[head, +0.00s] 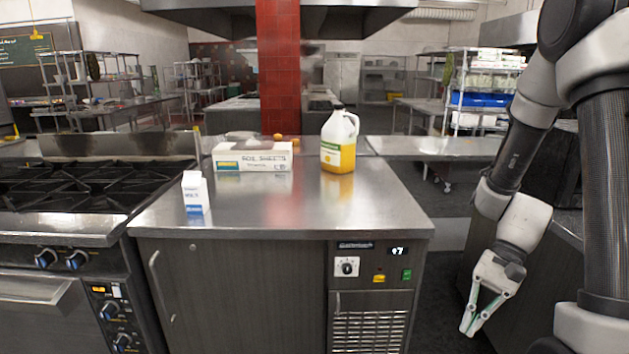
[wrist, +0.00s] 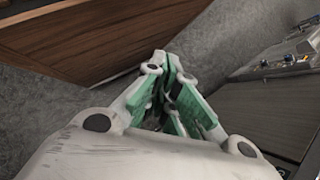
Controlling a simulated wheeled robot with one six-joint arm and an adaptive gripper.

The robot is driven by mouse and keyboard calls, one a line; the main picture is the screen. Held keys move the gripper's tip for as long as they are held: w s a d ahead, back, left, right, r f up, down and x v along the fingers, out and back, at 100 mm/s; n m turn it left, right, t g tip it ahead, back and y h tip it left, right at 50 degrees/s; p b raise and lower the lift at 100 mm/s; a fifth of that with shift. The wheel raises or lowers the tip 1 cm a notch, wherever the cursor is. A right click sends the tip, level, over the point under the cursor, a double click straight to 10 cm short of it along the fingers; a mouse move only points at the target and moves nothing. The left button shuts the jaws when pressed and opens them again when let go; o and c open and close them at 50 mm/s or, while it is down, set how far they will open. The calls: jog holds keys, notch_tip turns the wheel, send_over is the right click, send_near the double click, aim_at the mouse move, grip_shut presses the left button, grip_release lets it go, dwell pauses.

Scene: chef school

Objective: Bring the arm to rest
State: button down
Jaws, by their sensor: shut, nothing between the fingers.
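My gripper (head: 470,328) hangs at the lower right of the head view, pointing down and empty. It is beside the right end of the steel counter unit, below the level of its top and apart from it. In the wrist view the gripper (wrist: 170,62) shows its green-padded fingers with the tips together over grey floor. My arm is folded at the right side of the head view, with its upper links raised and the forearm angled down.
The steel counter (head: 290,205) holds a milk carton (head: 195,193), a white box (head: 252,157) and a yellow-filled jug (head: 338,142). A black gas stove (head: 70,187) adjoins it at left. Dark floor (head: 440,290) is clear between the counter and my arm.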

jog(key=s+d+r+n+t+h, duration=0.1)
jog(key=d+r+n+t+h, duration=0.1)
jog(key=r, duration=0.5)
jog(key=s+d+r+n+t+h, duration=0.2)
jog(key=r+n+t, duration=0.1)
jog(key=r, duration=0.4)
jog(key=s+d+r+n+t+h, duration=0.2)
jog(key=r+t, duration=0.2)
jog(key=r, duration=0.3)
jog(key=shift+r+n+h, duration=0.3)
jog(key=shift+n, duration=0.1)
